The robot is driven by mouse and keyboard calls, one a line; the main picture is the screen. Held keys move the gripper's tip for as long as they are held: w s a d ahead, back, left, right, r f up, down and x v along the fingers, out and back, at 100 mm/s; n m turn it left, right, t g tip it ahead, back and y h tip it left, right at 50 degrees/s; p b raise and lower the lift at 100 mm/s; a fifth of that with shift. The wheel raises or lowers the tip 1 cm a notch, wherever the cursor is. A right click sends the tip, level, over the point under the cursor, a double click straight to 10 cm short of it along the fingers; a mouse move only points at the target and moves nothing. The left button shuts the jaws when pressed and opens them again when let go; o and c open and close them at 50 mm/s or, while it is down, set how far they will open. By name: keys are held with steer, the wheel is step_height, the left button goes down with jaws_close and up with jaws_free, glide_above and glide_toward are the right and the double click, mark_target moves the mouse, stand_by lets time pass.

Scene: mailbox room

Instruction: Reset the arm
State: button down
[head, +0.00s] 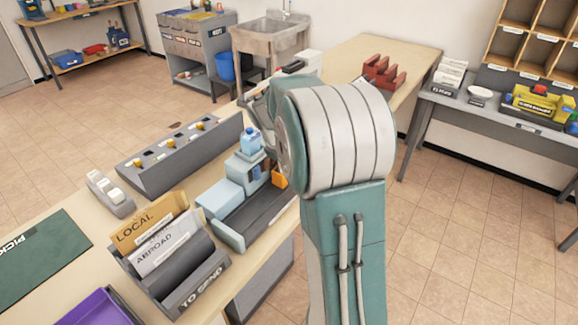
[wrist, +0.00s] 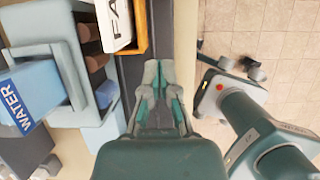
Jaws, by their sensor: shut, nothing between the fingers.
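My gripper (wrist: 160,75) shows in the wrist view, its grey and teal fingers pointing up the picture over a dark strip. It is shut with nothing held. In the head view my teal and grey arm stands at centre right, and the arm's bulk hides most of the gripper. Left of the gripper in the wrist view is a light-blue machine (wrist: 35,55) with a blue block labelled WATER (wrist: 28,98). An orange box (wrist: 137,38) holding a white lettered piece (wrist: 116,24) lies up and left of the fingers, apart from them.
In the head view, a grey TO SEND holder (head: 187,288) with LOCAL and ABROAD envelopes, a grey switch panel (head: 180,157) and the blue machine (head: 228,205) stand on the wooden table (head: 68,198). A red rack (head: 381,75) is behind the arm.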

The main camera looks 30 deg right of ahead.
steer(key=shift+a+r, duration=0.15)
steer(key=shift+r, duration=0.05)
steer(key=s+a+r+m+t+y, duration=0.2)
steer(key=s+a+r+m, duration=0.2)
steer(key=s+a+m, duration=0.7)
steer(key=s+a+r+m+t+y, duration=0.2)
steer(key=s+a+r+m, duration=0.3)
steer(key=s+a+m, duration=0.6)
steer(key=s, duration=0.3)
steer(key=shift+s+a, duration=0.15)
steer(key=shift+a, duration=0.05)
